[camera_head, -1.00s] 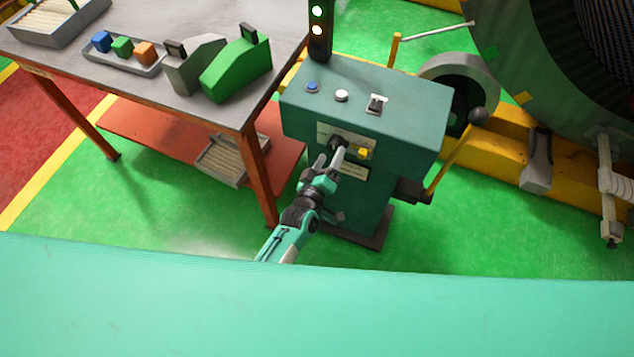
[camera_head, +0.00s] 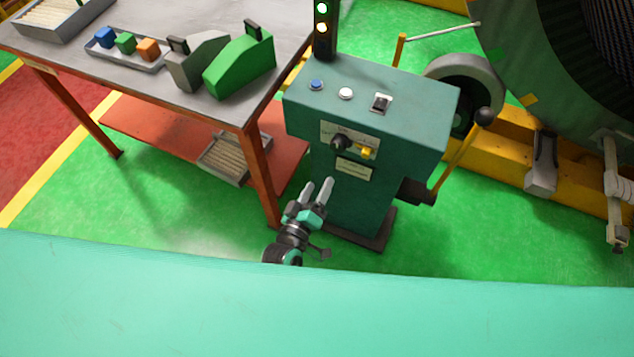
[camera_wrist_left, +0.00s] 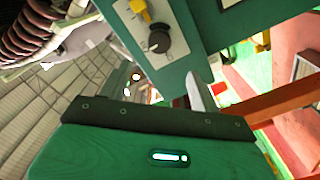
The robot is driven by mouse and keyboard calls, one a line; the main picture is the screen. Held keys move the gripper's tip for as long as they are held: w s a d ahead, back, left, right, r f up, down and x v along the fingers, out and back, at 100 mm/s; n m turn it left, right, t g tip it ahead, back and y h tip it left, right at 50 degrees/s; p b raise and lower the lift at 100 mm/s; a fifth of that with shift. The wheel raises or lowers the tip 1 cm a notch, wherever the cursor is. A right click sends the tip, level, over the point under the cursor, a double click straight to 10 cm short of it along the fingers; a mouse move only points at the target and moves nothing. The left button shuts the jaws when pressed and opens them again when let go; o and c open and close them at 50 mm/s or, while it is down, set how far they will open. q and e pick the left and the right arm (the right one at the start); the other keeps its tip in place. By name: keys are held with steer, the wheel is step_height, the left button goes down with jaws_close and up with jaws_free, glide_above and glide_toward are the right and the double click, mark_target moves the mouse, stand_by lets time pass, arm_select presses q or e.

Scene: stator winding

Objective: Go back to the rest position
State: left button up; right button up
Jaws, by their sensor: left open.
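My left gripper (camera_head: 318,190) is open and empty in the head view. Its two light fingers point up toward the front of the green control cabinet (camera_head: 335,195), below the black knob (camera_head: 341,143) and apart from it. The knob and a yellow switch (camera_head: 366,153) sit on the cabinet's front panel. In the left wrist view the knob (camera_wrist_left: 159,41) and the yellow switch (camera_wrist_left: 138,7) show at the top, and one pale finger (camera_wrist_left: 196,92) shows beyond the green housing. My right gripper is in neither view.
A grey workbench (camera_head: 130,90) with orange legs stands left of the cabinet, bearing a tray of coloured blocks (camera_head: 126,45) and a green wedge-shaped block (camera_head: 240,65). A yellow-handled lever (camera_head: 460,155) is at the cabinet's right. Green floor (camera_head: 165,200) is clear below the bench's front.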

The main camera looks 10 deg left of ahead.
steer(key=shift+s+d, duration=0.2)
arm_select(q)
steer(key=s+a+f+m+g+y, duration=0.1)
steer(key=s+a+f+m+g, duration=0.2)
steer(key=f, duration=0.7)
steer(key=s+a+f+g+y, duration=0.15)
steer(key=s+f, duration=0.35)
steer(key=f, duration=0.5)
steer(key=s+a+f+m+g, duration=0.2)
steer(key=s+a+f+g, duration=0.2)
steer(key=f, duration=0.6)
steer(key=s+a+f+m+g+y, duration=0.1)
steer(key=s+a+f, duration=0.3)
steer(key=s, duration=0.5)
steer(key=s+a+f+m+g+y, duration=0.1)
steer(key=s+a+f+g, duration=0.3)
steer(key=s, duration=0.5)
steer(key=s+a+f+m+g+y+p, duration=0.1)
steer(key=s+a+f+m+g, duration=0.1)
steer(key=s+a+f, duration=0.3)
steer(key=s+f, duration=0.2)
steer(key=s, duration=0.2)
steer(key=shift+a+f+g, duration=0.2)
steer(key=shift+a+g, duration=0.1)
steer(key=shift+g, duration=0.05)
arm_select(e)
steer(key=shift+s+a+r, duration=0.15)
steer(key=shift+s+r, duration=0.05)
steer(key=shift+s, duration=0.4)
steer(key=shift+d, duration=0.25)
